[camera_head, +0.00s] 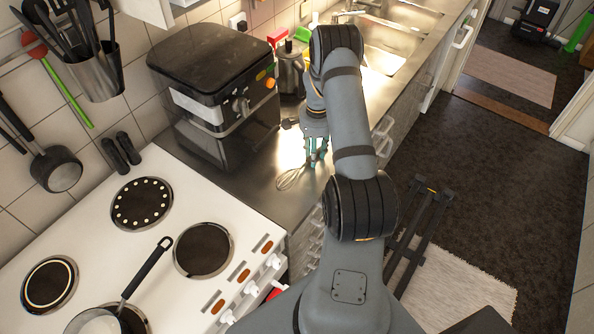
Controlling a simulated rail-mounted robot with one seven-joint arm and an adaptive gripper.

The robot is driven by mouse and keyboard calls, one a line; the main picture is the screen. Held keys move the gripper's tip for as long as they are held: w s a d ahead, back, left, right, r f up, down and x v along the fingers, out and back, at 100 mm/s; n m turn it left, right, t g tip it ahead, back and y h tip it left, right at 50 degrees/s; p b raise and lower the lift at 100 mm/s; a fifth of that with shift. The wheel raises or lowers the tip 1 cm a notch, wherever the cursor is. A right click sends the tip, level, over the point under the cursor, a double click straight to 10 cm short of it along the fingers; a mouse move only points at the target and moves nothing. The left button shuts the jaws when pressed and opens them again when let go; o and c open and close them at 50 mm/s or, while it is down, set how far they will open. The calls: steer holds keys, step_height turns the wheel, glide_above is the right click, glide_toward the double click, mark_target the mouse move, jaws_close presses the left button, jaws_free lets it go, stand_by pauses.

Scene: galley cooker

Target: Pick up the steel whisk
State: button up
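The steel whisk (289,180) lies on the steel worktop, to the right of the black air fryer. Its wire loops point to the lower left, and its handle end runs up toward my gripper and is partly hidden there. My gripper (316,157) points down over the worktop at the handle end of the whisk. Its two teal fingers stand apart with a gap between them, so it looks open. I cannot tell whether the fingers touch the whisk.
The black air fryer (221,92) stands close on the left. A kettle-like container (290,72) is behind the gripper, and the sink (392,38) is farther back. The white cooker (165,255) with a pan (97,322) is at the front left.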

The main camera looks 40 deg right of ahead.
steer(key=c, duration=0.6)
steer(key=shift+c, duration=0.5)
steer(key=shift+r, duration=0.15)
